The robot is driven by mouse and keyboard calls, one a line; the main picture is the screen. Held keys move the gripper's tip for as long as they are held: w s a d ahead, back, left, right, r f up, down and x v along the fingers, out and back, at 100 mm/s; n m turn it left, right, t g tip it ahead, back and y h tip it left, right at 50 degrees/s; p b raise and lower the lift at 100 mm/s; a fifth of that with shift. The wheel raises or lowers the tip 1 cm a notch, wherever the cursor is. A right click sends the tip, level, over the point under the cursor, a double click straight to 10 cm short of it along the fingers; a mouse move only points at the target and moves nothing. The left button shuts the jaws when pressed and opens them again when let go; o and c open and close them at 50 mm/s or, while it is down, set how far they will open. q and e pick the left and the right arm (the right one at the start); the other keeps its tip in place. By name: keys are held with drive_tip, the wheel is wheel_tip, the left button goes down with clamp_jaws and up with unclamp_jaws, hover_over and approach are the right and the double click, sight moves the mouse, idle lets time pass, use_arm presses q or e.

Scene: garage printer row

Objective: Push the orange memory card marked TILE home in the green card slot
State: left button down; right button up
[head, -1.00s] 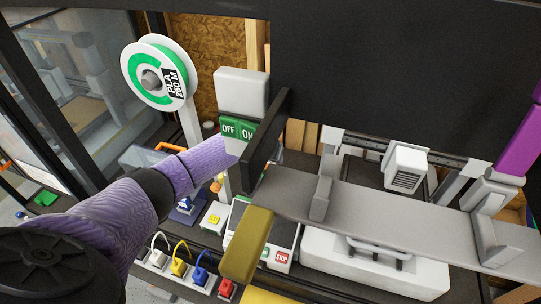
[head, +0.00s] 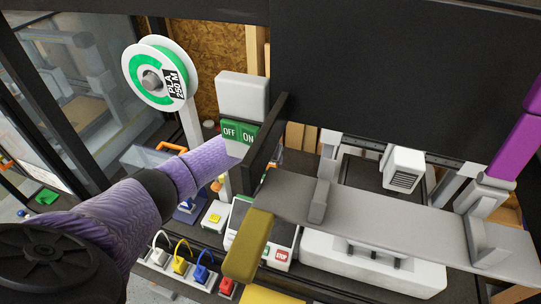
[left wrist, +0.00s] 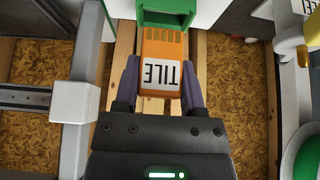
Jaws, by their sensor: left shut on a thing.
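The orange memory card (left wrist: 162,48) with a white label reading TILE shows in the left wrist view, its contact stripes facing the green card slot (left wrist: 166,19). The card's far end meets the slot's edge; I cannot tell how deep it sits. My left gripper (left wrist: 160,68) is shut on the card, one purple finger on each side. In the head view my lavender left arm reaches from the left toward the white box with the green OFF/ON panel (head: 240,132). The fingers, card and slot cannot be made out there. I do not see my right gripper.
A white and green filament spool (head: 157,73) stands at the upper left. A black upright panel (head: 265,140) is close right of the OFF/ON box. Below are a STOP button box (head: 281,254), a yellow-button box (head: 214,217) and several coloured plugs. A grey plate spans the right.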

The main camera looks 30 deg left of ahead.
idle(0.3)
use_arm(q)
drive_tip(key=shift+p, duration=0.35)
drive_tip(key=shift+f+b, duration=1.05)
drive_tip(key=shift+f, duration=0.4)
drive_tip(key=shift+c, duration=0.5)
unclamp_jaws()
drive_tip(key=shift+p+v, duration=1.25)
drive_tip(key=shift+v, duration=0.55)
drive_tip(key=s+d+p, duration=0.2)
drive_tip(key=s, duration=0.9)
drive_tip(key=shift+s+d+f+p, duration=0.2)
drive_tip(key=shift+s+d+p, duration=0.05)
drive_tip(key=shift+d+p, duration=0.15)
drive_tip(key=shift+f, duration=0.1)
